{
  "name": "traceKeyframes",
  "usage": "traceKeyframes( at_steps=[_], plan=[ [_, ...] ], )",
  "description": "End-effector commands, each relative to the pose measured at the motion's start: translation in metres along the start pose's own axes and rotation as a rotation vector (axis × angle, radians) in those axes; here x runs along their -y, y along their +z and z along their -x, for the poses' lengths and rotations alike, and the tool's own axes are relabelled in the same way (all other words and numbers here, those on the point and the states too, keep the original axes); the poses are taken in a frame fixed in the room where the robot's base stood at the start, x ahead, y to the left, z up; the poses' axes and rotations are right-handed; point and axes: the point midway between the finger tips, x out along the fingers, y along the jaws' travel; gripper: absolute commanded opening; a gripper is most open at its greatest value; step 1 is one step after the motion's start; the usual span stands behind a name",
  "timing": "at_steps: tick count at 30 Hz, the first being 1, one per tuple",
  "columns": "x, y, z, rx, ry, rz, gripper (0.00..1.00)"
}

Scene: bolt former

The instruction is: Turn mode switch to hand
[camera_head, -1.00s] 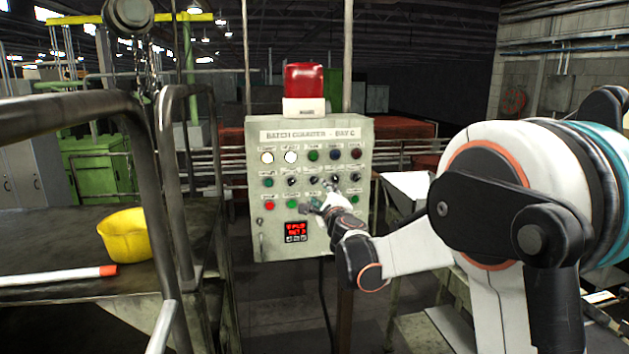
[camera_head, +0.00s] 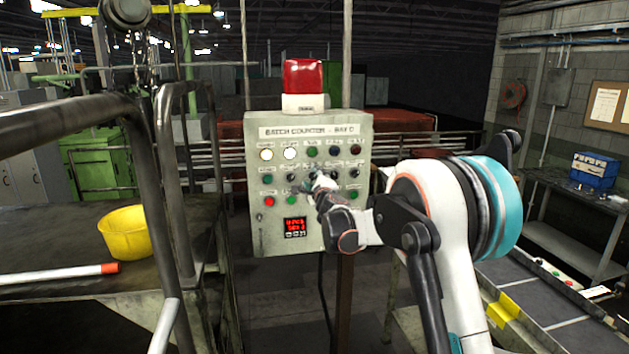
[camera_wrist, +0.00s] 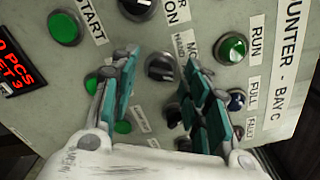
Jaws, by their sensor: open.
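The mode switch (camera_wrist: 160,67) is a dark round selector knob on the grey panel in the wrist view; its label, beginning "MO", is partly hidden by a finger. My gripper (camera_wrist: 158,60) is open, with its teal-padded fingers on either side of this knob and a gap visible to it. Whether the tips touch the panel I cannot tell. In the head view my gripper (camera_head: 316,181) is in front of the middle of the control panel (camera_head: 258,222), hiding the knob there. The knob's pointer setting is too small to read surely.
A second knob (camera_wrist: 137,8) and a third knob (camera_wrist: 173,115) sit close to either side. A green RUN lamp (camera_wrist: 232,47) and a green START button (camera_wrist: 64,27) are near. A railing (camera_head: 170,150) and a yellow bucket (camera_head: 124,233) stand left of the panel.

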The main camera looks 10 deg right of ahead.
Motion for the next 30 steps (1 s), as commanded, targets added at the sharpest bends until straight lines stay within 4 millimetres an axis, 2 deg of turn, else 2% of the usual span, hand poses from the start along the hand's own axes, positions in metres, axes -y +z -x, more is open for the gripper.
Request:
traceKeyframes(
  at_steps=[2,3,8,9,20,30],
  plan=[
    [0.0000,0.0000,0.0002,0.000,0.000,0.000,0.43],
    [0.0000,0.0000,0.0002,0.000,0.000,0.000,0.38],
    [0.0001,0.0000,0.0003,0.000,0.000,0.000,0.02],
    [0.0000,0.0001,0.0003,0.000,0.000,0.000,0.00],
    [-0.0008,-0.0004,0.0006,0.000,0.000,0.032,0.00],
    [-0.0027,-0.0014,0.0005,0.000,-0.001,0.245,0.00]
  ],
)
